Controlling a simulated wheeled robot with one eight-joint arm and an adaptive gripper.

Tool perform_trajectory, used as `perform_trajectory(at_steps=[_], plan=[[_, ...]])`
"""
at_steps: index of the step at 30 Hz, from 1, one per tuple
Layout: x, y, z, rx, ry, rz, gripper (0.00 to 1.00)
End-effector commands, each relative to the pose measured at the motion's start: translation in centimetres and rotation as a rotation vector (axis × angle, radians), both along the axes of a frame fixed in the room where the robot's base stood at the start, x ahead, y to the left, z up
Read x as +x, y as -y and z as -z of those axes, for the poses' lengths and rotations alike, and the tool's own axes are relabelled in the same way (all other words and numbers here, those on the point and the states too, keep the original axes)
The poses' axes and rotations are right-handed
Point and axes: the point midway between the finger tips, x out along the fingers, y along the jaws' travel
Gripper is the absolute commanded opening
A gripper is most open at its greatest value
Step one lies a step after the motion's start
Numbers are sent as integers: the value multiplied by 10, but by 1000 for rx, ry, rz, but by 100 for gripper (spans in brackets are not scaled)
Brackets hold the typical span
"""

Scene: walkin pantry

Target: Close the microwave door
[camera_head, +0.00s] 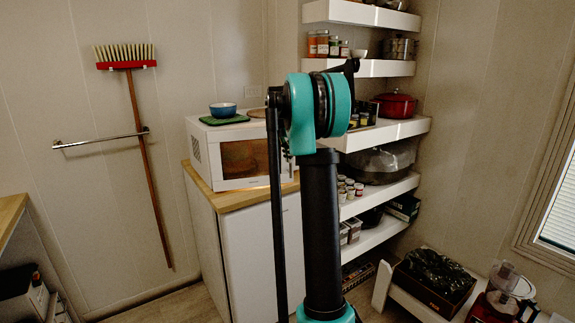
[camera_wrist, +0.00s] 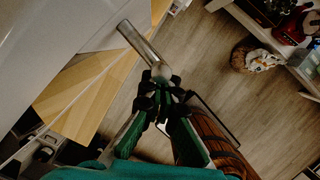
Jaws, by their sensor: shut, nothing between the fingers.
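The white microwave (camera_head: 212,155) stands on a wooden-topped counter (camera_head: 232,196) in the head view. Its dark door window (camera_head: 242,158) faces forward, and the door looks shut or nearly so; I cannot tell if a gap remains. My arm hides the right end of its front. In the wrist view my gripper (camera_wrist: 163,77) is shut and empty. Its fingertips are at the near end of a shiny metal bar (camera_wrist: 138,42), close to or touching it. A pale smooth surface (camera_wrist: 60,25) fills the upper left, probably the microwave. The head view hides my gripper behind the arm.
A blue bowl (camera_head: 222,110) sits on a green cloth (camera_head: 224,120) on the microwave. White shelves (camera_head: 382,134) with jars and a red pot (camera_head: 396,106) stand at right. In the wrist view, bare floor (camera_wrist: 215,75) lies right of my gripper, with a brown ribbed object (camera_wrist: 215,138) below.

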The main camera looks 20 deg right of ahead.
Motion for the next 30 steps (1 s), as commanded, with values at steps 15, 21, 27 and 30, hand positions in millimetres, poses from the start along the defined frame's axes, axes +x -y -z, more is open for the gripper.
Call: perform_trajectory(at_steps=[15, 21, 27, 30], plan=[[86, 8, 0, 0, 0, 0, 0], [97, 8, 0, 0, 2, 1, 0], [100, 8, 0, -2, 5, 0, 0], [100, 8, 0, -2, 5, 0, 0]])
